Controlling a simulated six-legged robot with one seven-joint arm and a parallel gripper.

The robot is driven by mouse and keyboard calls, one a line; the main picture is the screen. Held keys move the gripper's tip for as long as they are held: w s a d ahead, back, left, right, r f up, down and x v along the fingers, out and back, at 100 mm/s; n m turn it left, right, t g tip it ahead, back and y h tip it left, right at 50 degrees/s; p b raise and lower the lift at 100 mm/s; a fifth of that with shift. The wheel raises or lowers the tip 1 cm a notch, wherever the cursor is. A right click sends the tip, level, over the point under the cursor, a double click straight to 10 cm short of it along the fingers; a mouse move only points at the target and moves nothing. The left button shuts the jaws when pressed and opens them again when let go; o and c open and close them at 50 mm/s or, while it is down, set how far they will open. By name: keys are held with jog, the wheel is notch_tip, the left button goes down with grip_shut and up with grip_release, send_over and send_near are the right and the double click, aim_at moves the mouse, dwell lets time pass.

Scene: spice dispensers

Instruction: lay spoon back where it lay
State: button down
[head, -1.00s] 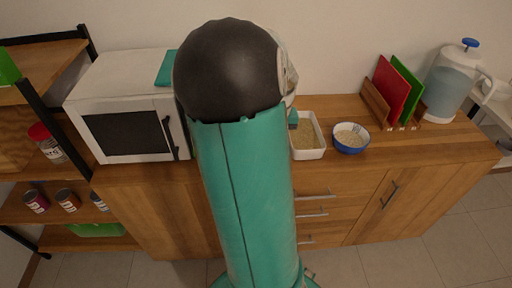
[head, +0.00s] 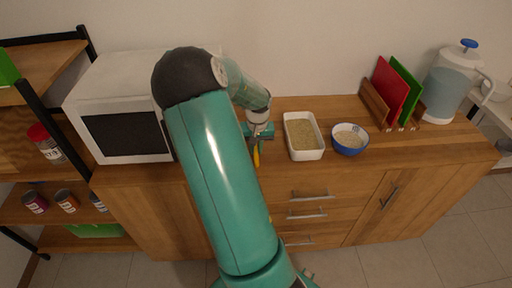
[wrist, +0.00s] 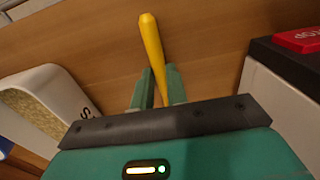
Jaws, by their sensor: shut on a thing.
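The yellow spoon (wrist: 152,48) is held between the two teal fingers of my gripper (wrist: 157,85) in the wrist view, its handle sticking out beyond them. The spoon's other end is hidden behind the gripper body. In the head view, my gripper (head: 257,136) is over the wooden counter (head: 275,170), between the microwave and the white dish. The yellow of the spoon (head: 256,158) shows just below it, near the counter's front edge. I cannot tell whether the spoon touches the counter.
A white dish of grain (head: 309,155) and a blue bowl (head: 349,149) stand to the right of my gripper. The white microwave (head: 100,80) is on the left. In the wrist view, a white container (wrist: 66,88) is close on the left, and a red-topped block (wrist: 300,42) on the right.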

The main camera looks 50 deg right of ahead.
aim_at(257, 152)
jog(key=shift+f, duration=0.1)
jog(key=c, duration=1.4)
grip_release()
jog(key=r, duration=1.2)
jog(key=shift+s+d+r, duration=0.1)
jog(key=shift+s+r, duration=0.1)
